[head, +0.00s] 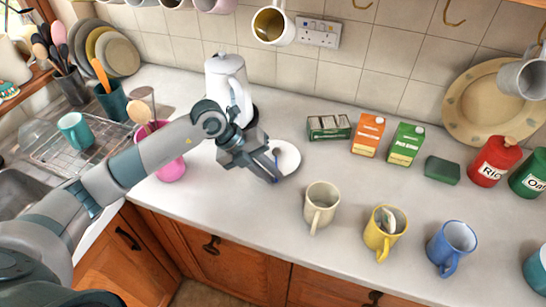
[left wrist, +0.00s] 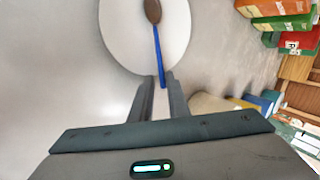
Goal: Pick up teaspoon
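The teaspoon (left wrist: 157,45) lies on a round white saucer (left wrist: 120,30), its brown bowl at the top and its blue handle pointing towards my left gripper. In the left wrist view, my left gripper (left wrist: 162,80) has its two fingers apart, with the handle's end showing between the tips. I cannot tell whether either finger touches it. In the head view, my left gripper (head: 275,178) is at the left front edge of the saucer (head: 288,156), and the arm hides part of it. A bit of blue shows at the fingertips. My right gripper is out of view.
A white kettle (head: 226,85) stands just behind my left gripper. A pink pot (head: 172,171) is beside my forearm. A beige mug (head: 321,203), a yellow mug (head: 381,238) and a blue mug (head: 451,247) stand to the right. The worktop between saucer and cartons is clear.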

